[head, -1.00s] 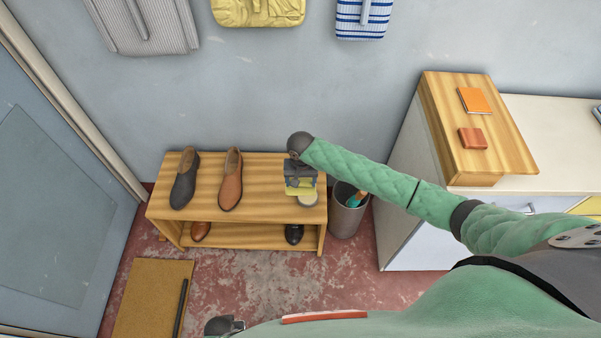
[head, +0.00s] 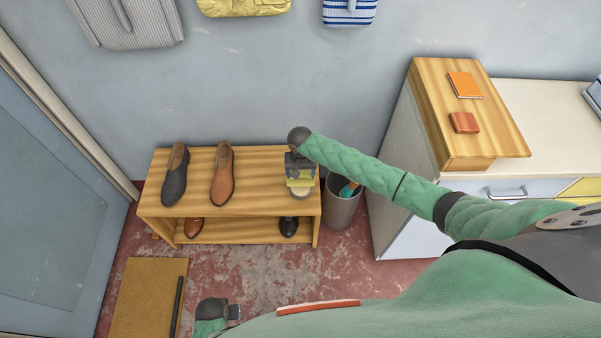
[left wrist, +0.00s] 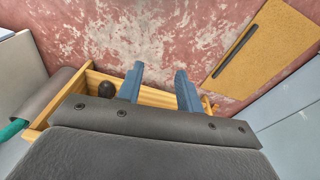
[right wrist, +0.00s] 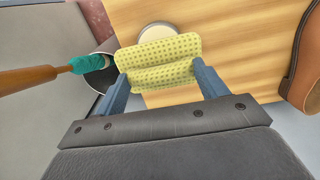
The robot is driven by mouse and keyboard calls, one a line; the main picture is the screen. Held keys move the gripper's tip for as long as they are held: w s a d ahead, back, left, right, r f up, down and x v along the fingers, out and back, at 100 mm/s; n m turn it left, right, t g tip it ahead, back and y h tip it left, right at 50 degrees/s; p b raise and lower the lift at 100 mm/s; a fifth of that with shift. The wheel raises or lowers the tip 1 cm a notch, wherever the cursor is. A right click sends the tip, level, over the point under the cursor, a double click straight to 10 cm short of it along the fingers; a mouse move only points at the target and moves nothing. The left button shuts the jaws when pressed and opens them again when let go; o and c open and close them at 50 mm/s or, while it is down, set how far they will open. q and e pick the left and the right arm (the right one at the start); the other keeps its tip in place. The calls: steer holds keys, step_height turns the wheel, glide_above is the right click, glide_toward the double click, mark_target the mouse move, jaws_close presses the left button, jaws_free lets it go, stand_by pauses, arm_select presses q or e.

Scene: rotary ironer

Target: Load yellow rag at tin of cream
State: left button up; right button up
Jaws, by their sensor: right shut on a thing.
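The yellow rag (right wrist: 158,62) is dotted and folded, held between the two fingers of my right gripper (right wrist: 160,85). In the head view my right gripper (head: 299,172) is over the right end of the wooden shoe bench, with the rag (head: 299,183) below it. The tin of cream (right wrist: 157,30), round with a pale lid, stands on the bench top just beyond the rag; the rag partly hides it. It also shows in the head view (head: 300,195). Whether rag and tin touch I cannot tell. My left gripper (left wrist: 160,85) is open and empty, its fingers apart above the floor.
A dark shoe (head: 174,175) and a brown shoe (head: 222,175) stand on the bench (head: 255,172). A bin (head: 341,207) with a teal-headed brush is right of it. A cabinet (head: 398,200) stands further right. A mat (head: 142,300) with a dark stick lies on the floor.

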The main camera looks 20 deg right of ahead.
mark_target(301, 179)
steer(key=shift+f+b, duration=0.45)
steer(key=shift+f, duration=0.25)
steer(key=shift+f+b, duration=0.2)
steer(key=shift+b, duration=0.2)
steer(key=shift+f+b, duration=0.45)
steer(key=shift+f, duration=0.2)
steer(key=shift+f+b, duration=0.35)
steer(key=shift+b, duration=0.25)
steer(key=shift+f, duration=0.3)
steer(key=shift+f+b, duration=0.2)
steer(key=shift+b, duration=0.3)
arm_select(q)
step_height(301, 179, up, 20)
steer(key=d, duration=0.1)
steer(key=shift+w, duration=0.25)
